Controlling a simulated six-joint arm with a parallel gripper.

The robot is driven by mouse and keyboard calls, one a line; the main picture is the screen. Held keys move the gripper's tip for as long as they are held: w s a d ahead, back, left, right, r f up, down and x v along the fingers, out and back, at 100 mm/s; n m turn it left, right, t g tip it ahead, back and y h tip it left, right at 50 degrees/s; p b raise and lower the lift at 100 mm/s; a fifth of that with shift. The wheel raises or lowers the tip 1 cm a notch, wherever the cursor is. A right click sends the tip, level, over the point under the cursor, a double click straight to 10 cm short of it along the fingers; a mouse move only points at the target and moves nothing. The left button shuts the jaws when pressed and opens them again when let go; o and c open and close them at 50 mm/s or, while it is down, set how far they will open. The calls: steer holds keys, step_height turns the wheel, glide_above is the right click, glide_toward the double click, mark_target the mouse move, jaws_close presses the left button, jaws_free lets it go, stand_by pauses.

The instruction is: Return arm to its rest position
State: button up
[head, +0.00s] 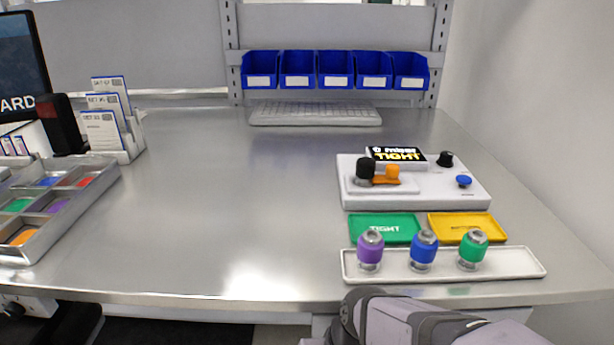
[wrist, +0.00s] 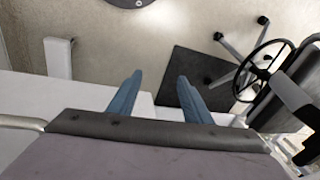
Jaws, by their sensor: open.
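My arm (head: 410,322) enters the head view at the bottom right, below the table's front edge, and its gripper is out of that view. In the wrist view my gripper (wrist: 160,95) shows two blue fingers spread apart with nothing between them. It points at the floor, away from the tabletop. None of the workbench items are between or touching the fingers.
A white tray (head: 445,273) near the front edge holds purple, blue and green capped fittings. Behind it are a green tray (head: 385,228), a yellow tray (head: 468,226) and a tester (head: 415,200) reading TIGHT. A sorting tray (head: 62,220) is left. The table's middle is clear.

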steer(key=s+d+m+g+h+p, duration=0.1)
steer(key=s+d+m+h+p, duration=0.15)
steer(key=d, duration=1.05)
step_height(320, 180, up, 22)
steer(key=p, duration=2.3)
steer(key=shift+w+a+r+n, duration=0.15)
steer(key=shift+w+n, duration=0.05)
steer(key=shift+n, duration=0.15)
